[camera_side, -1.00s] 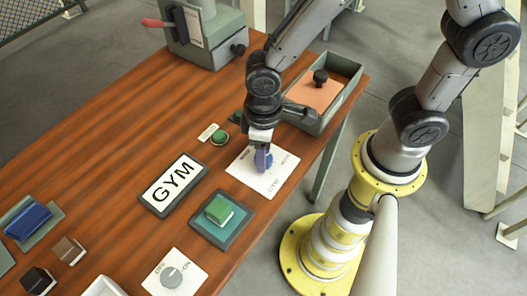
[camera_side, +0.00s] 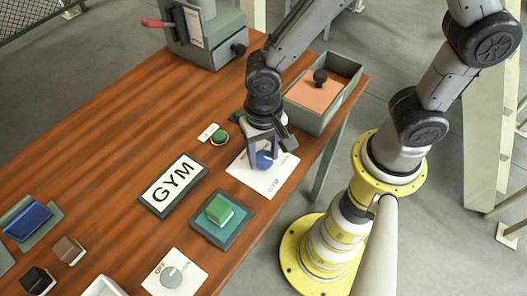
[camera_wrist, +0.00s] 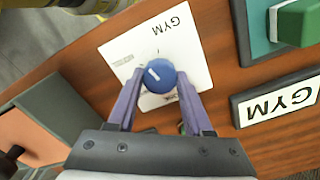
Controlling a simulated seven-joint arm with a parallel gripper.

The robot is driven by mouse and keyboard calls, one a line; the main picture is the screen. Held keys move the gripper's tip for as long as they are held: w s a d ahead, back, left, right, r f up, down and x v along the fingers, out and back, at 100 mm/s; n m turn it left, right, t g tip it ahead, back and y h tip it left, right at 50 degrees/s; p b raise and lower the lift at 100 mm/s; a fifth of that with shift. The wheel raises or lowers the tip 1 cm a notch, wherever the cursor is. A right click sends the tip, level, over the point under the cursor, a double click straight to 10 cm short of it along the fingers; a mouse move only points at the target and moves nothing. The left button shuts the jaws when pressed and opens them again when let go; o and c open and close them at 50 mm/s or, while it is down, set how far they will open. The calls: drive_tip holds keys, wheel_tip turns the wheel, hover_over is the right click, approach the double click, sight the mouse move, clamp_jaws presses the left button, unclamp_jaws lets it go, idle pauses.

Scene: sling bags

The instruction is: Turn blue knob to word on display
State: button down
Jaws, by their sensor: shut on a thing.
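The display (camera_side: 174,184) is a framed white panel with the word GYM. The blue knob (camera_side: 265,159) stands on a white card (camera_side: 273,181) with printed words around it; GYM is on the near edge. In the wrist view the blue knob (camera_wrist: 160,76) sits between the two purple fingers of my gripper (camera_wrist: 159,76), which is shut on it. Its white mark is on the upper-left part of the knob, while GYM on the card is above. The other words are too small or partly covered to read for sure.
A green block (camera_side: 219,209) on a teal pad and a grey dial (camera_side: 171,277) stand nearby. A green button (camera_side: 220,137) is behind the display. A grey box with an orange lid (camera_side: 318,93) stands close at the back right.

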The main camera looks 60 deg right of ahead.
sight(264, 157)
drive_tip(key=m, duration=0.7)
drive_tip(key=shift+r, duration=0.1)
idle(0.6)
drive_tip(key=shift+c, duration=1.5)
unclamp_jaws()
wheel_tip(264, 157, up, 14)
